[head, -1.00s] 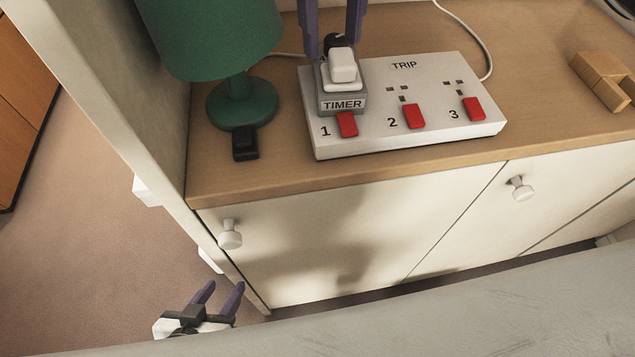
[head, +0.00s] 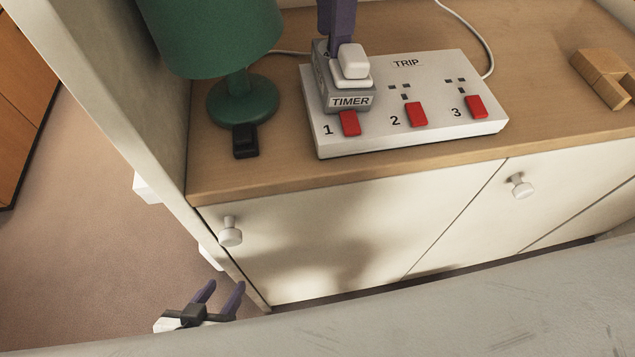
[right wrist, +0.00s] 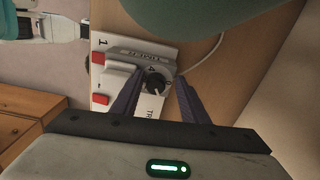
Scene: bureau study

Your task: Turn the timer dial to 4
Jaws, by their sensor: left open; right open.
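The grey timer (head: 328,95) sits on socket 1 of the white power strip (head: 440,128), with a white plug (head: 354,61) on its front. In the right wrist view the black dial (right wrist: 157,83) shows a light pointer line, with a "4" printed beside it. I cannot tell exactly which mark the pointer meets. My right gripper (head: 337,48) reaches down behind the plug; in the right wrist view its open fingers (right wrist: 161,76) stand on either side of the dial. Whether they touch it is unclear. My left gripper (head: 223,288) is open, empty, and low in front of the cabinet.
A green lamp (head: 238,100) stands left of the strip, with a black switch (head: 245,141) in front. Red switches (head: 416,114) line the strip's front. Wooden blocks (head: 602,78) lie at the right. The desk top (head: 540,60) between them and the strip is clear.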

